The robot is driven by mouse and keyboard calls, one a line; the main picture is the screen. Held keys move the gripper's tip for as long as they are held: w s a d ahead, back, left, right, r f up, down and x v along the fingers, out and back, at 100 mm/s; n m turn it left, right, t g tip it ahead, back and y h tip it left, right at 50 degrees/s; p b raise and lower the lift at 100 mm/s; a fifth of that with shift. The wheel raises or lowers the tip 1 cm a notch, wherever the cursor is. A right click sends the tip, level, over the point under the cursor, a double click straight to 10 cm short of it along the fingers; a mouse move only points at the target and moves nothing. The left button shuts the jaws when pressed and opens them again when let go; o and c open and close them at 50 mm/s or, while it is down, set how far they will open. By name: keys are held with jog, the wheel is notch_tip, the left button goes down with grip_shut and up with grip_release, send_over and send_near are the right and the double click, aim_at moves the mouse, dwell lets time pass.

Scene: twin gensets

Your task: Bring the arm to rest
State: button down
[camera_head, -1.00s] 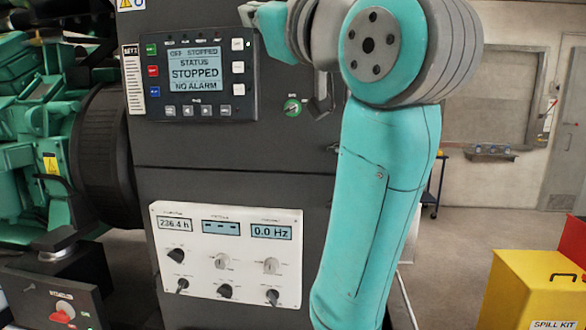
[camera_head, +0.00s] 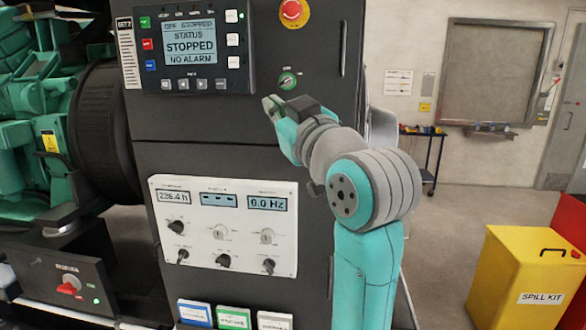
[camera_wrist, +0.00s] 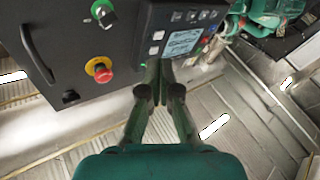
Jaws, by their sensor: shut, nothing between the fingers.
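My teal and grey arm (camera_head: 372,190) stands bent in front of the dark control cabinet in the head view, with its wrist reaching up and left. My gripper (camera_head: 270,104) is at the end of it, over the cabinet front just below and left of the green selector switch (camera_head: 288,80). In the wrist view my gripper (camera_wrist: 162,70) shows two fingers together, with nothing between them. I cannot tell the exact gap to the cabinet. The controller screen (camera_head: 190,40) reads STOPPED and NO ALARM.
A red emergency stop (camera_head: 294,12) is above the switch. A white meter panel (camera_head: 222,228) with knobs is lower on the cabinet. A green engine (camera_head: 30,130) is at the left. A yellow spill kit box (camera_head: 525,270) is at the right, with open floor between.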

jog(key=d+f+m+h, duration=0.2)
jog(key=d+f, duration=0.1)
jog(key=f, duration=1)
jog(key=d+f+m+h, duration=0.1)
jog(key=d+f+m, duration=0.15)
jog(key=f, duration=0.95)
jog(key=s+d+f+m+h, duration=0.15)
jog(key=s+d+f, duration=0.3)
jog(key=f, duration=0.55)
jog(key=s+d+f+h, duration=0.25)
jog(key=s+f, duration=0.25)
jog(key=f, duration=0.5)
jog(key=s+d+f+m+g+h, duration=0.1)
jog(key=s+d+f, duration=0.2)
jog(key=s+f, duration=0.5)
jog(key=s+d+f+m+g+h, duration=0.1)
jog(key=s+d+f, duration=0.2)
jog(key=s, duration=0.9)
jog(key=s+d+m+g+h, duration=0.1)
jog(key=s+d, duration=0.1)
jog(key=s, duration=1.7)
jog(key=shift+s+d+m, duration=0.15)
jog(key=shift+d+m, duration=0.15)
jog(key=shift+d, duration=0.05)
